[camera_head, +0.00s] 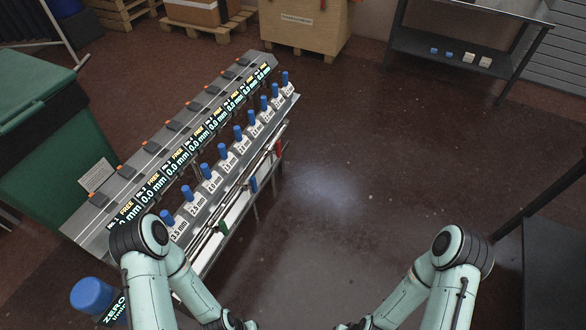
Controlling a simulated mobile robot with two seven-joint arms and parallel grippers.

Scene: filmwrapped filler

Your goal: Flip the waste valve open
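A long grey machine (119,193) with several displays and a row of blue knobs runs diagonally across the left half. Along its front side are pipes with small coloured parts: a red one (278,149) at the far end, a blue one (253,184) midway and a green one (222,227) nearer. I cannot tell which of these, if any, is the waste valve, or its position. My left arm and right arm come in at the bottom, apart from the machine's coloured parts. Their grippers lie below the picture's edge.
A green bin (40,140) stands left of the machine. A blue-capped item (92,296) is at the lower left. A cardboard box (305,25) and a dark shelf table (460,65) stand at the back. Another dark table (555,250) is at right. The middle floor is clear.

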